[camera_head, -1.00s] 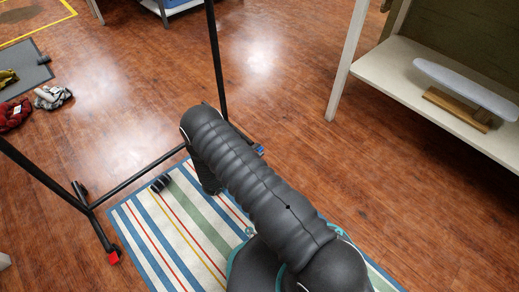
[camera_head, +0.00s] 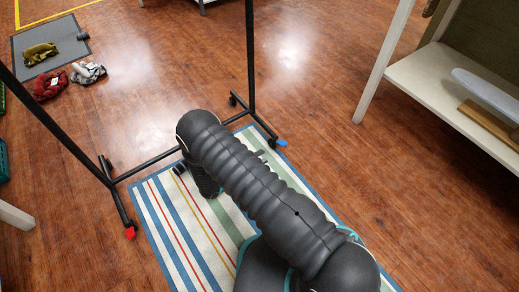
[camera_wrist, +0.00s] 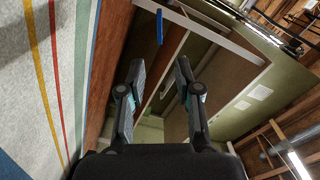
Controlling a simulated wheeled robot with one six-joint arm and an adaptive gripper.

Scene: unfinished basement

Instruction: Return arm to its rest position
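My arm (camera_head: 255,190) lies folded across the middle of the head view, dark grey and ribbed, above a striped rug. My gripper (camera_wrist: 158,64) shows in the wrist view with its two fingers well apart and nothing between them. In the head view the gripper is mostly or wholly hidden by the arm; a small dark piece at the arm's left may be part of it, but I cannot tell.
The striped rug (camera_head: 165,220) lies under the arm. A black wheeled rack frame (camera_head: 147,165) stands close in front. A white shelf unit (camera_head: 440,85) is at right. Garments (camera_head: 52,86) and a grey mat (camera_head: 60,40) lie at far left. Wood floor between is clear.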

